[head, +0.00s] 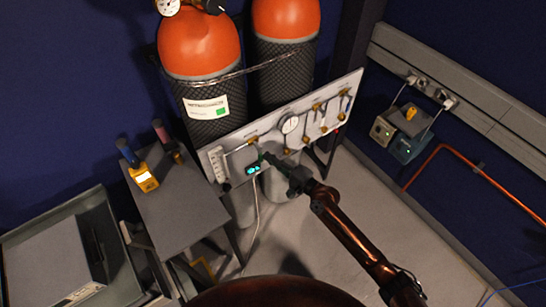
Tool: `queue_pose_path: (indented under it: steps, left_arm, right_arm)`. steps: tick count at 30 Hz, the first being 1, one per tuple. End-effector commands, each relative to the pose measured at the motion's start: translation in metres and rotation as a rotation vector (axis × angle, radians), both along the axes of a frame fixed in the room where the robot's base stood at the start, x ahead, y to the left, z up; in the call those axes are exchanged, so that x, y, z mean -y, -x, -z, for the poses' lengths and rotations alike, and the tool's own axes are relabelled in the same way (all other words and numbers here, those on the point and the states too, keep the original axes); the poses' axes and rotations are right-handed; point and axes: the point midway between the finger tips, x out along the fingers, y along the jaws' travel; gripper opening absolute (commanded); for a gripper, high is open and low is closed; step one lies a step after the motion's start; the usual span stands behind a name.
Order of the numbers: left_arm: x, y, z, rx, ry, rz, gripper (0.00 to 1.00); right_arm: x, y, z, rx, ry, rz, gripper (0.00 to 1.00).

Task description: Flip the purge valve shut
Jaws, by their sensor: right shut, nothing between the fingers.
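The grey valve panel (230,152) stands in front of the gas cylinders. It carries a round white gauge (290,124) and several small brass valves, one of them a valve (316,107) on the right half. The labels are too small to read, so I cannot tell which valve is the purge valve or how its handle is set. My right gripper (267,159) is shut and empty. It is at the lower left part of the panel, near a small cyan-lit display (254,169); I cannot tell whether it touches the panel. My left gripper is out of view.
Two orange-topped cylinders (198,42) stand behind the panel. A grey table (180,205) at left holds a yellow handheld device (143,178). A grey cart (75,240) is at lower left. An orange pipe (425,163) runs along the right wall. The floor right of my arm is clear.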

Motion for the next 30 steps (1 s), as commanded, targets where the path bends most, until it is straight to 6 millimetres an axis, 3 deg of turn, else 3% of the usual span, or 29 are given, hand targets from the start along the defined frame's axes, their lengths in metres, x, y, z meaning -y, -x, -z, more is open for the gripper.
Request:
queue_pose_path:
  steps: [19,26,30]
  left_arm:
    - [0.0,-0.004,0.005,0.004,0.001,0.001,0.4]
    - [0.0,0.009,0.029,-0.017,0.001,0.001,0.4]
    - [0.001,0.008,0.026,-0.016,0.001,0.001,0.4]
  right_arm:
    - [0.003,-0.001,0.002,-0.006,-0.01,0.0,0.0]
    - [0.032,-0.016,0.009,-0.01,-0.007,0.002,0.0]
    - [0.057,0.005,0.003,-0.011,-0.007,0.001,0.0]
